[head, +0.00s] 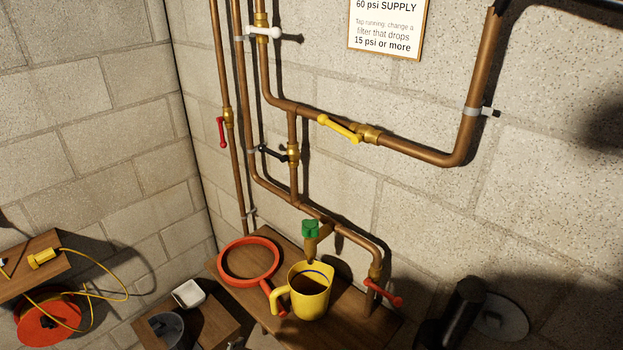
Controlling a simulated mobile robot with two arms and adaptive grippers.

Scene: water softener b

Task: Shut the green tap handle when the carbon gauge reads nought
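The green tap handle (311,229) sits on top of a small brass tap (314,246) on the lower copper pipe. The handle is small, and I cannot tell from it whether the tap is open or shut. The tap's spout points down over a yellow jug (310,291), which stands upright on a wooden bench. The jug's inside looks dark; I cannot make out any water stream or level. No carbon gauge is in this view. Neither of my grippers can be made out.
An orange ring wrench (222,264) lies left of the jug. Red (221,132), white (265,32), black (272,152) and yellow (338,128) valve levers are on the pipes. Another red lever (384,293) is right of the jug. A sign (386,28) hangs above.

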